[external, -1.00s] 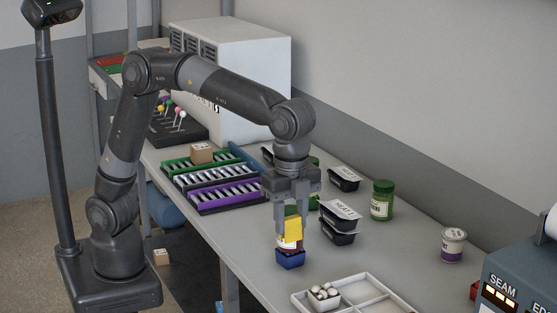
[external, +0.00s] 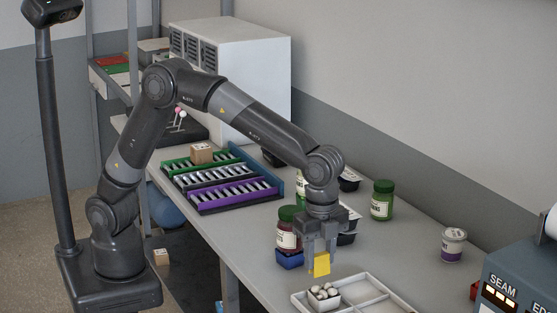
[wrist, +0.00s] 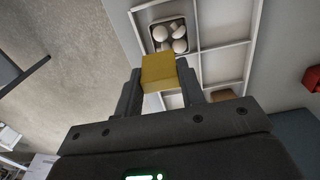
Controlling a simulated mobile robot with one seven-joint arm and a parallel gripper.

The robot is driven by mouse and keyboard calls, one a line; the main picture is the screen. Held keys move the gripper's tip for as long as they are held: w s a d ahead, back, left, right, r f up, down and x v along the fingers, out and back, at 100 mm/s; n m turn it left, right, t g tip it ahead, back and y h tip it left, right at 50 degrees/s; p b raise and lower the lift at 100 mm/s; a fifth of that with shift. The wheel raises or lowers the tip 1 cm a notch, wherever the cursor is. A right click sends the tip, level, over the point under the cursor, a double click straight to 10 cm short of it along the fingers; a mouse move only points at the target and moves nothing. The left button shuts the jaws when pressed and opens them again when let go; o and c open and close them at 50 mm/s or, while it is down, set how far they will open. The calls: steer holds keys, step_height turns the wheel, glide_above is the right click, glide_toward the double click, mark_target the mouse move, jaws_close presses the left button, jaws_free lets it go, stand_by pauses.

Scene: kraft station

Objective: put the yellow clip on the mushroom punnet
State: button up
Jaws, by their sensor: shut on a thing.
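The yellow clip (external: 321,264) is a small yellow block held between the fingertips of my gripper (external: 321,255). It also shows in the wrist view (wrist: 158,72), with a finger on either side. The mushroom punnet (external: 323,294) is a small pale box of white mushrooms in one compartment of the white divided tray (external: 375,282). In the wrist view the punnet (wrist: 169,35) lies just beyond the clip. My gripper is shut on the clip, above and apart from the punnet, near the tray's back left edge in the external view.
A dark jar with a green lid (external: 288,228) stands at a blue block (external: 289,260) just left of my gripper. Black labelled trays (external: 347,238) are behind it. A green jar (external: 382,200) and a white-and-purple tub (external: 453,245) stand farther back. Other tray compartments look mostly empty.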

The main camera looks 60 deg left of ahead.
steer(key=shift+w+a+f, duration=0.1)
steer(key=shift+w+f, duration=0.45)
steer(key=shift+w, duration=0.3)
steer(key=shift+w+f, duration=0.1)
steer(key=shift+f, duration=1.9)
steer(key=o, duration=1)
steer(key=shift+f, duration=0.15)
steer(key=shift+c, duration=0.2)
step_height(320, 180, up, 12)
steer(key=shift+a+r, duration=0.1)
steer(key=shift+r, duration=0.1)
